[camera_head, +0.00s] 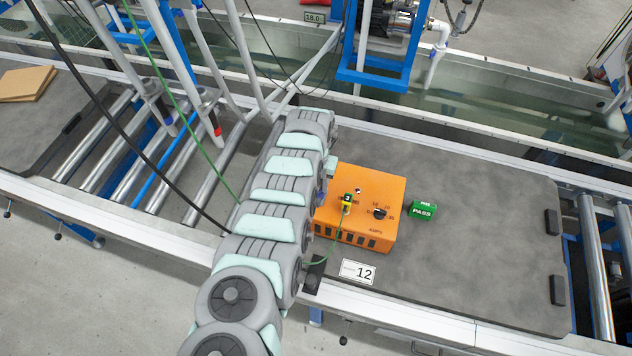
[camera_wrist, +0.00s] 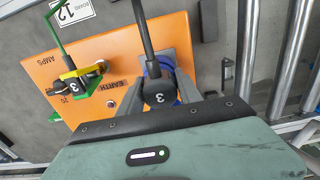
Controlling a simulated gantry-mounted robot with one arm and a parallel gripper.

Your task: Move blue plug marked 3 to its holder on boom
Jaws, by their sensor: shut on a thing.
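The blue plug marked 3 (camera_wrist: 159,90) shows in the wrist view as a dark body with a blue ring and a thick black cable. My gripper (camera_wrist: 162,75) is shut on it, with a grey finger on each side. The plug is at the edge of the orange box (camera_wrist: 100,35); I cannot tell whether it is seated in a socket. In the head view my arm hides the plug and most of the gripper beside the orange box (camera_head: 378,200). I cannot make out the plug's holder on the boom in either view.
A green PASS block (camera_head: 422,211) is right of the box. A board-12 label (camera_head: 358,272) lies in front. Grey poles and hanging cables are upper left.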

